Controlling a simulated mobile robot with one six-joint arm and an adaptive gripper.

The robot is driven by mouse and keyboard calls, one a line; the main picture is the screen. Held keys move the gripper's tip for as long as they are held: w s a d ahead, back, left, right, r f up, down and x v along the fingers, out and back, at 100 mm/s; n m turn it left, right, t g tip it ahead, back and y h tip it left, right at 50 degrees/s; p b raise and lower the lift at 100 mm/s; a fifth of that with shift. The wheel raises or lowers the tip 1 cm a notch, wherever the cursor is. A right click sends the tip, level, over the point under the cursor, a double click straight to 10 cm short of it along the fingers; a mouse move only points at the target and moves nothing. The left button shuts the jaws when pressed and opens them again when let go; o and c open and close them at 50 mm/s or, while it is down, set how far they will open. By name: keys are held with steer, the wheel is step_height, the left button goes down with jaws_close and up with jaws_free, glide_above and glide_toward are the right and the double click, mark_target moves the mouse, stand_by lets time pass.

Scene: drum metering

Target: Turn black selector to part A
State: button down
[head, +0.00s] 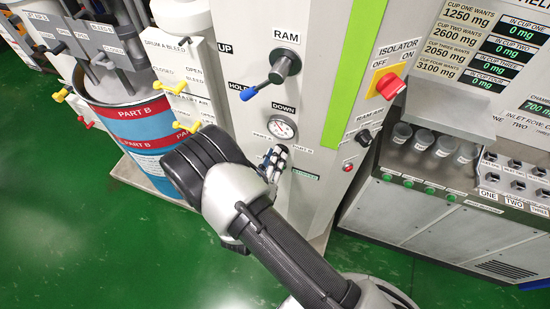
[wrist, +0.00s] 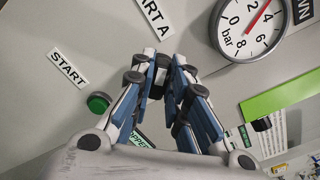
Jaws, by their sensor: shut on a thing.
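My gripper (head: 275,160) is at the front of the grey ram panel, just below the pressure gauge (head: 283,127). In the wrist view my gripper (wrist: 166,62) has its fingers closed around a small dark piece, the black selector (wrist: 168,86). The fingers hide most of the selector, so I cannot tell which way it points. The PART A label (wrist: 153,15) is just above the fingertips in the wrist view, and it is left of the gripper in the head view. The PART B label (head: 303,149) is to the right in the head view.
A green button (wrist: 98,102) with a START label (wrist: 68,68) is left of the fingers. The blue-tipped RAM lever (head: 272,80) is above the gauge. The red isolator (head: 390,86) is at upper right. A PART B drum (head: 130,125) stands left of my arm.

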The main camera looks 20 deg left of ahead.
stand_by(0.3)
steer(key=c, duration=1.6)
jaws_free()
steer(key=shift+o, duration=0.2)
steer(key=shift+s, duration=0.15)
steer(key=s, duration=1.1)
steer(key=shift+s+a, duration=0.35)
steer(key=shift+a, duration=0.1)
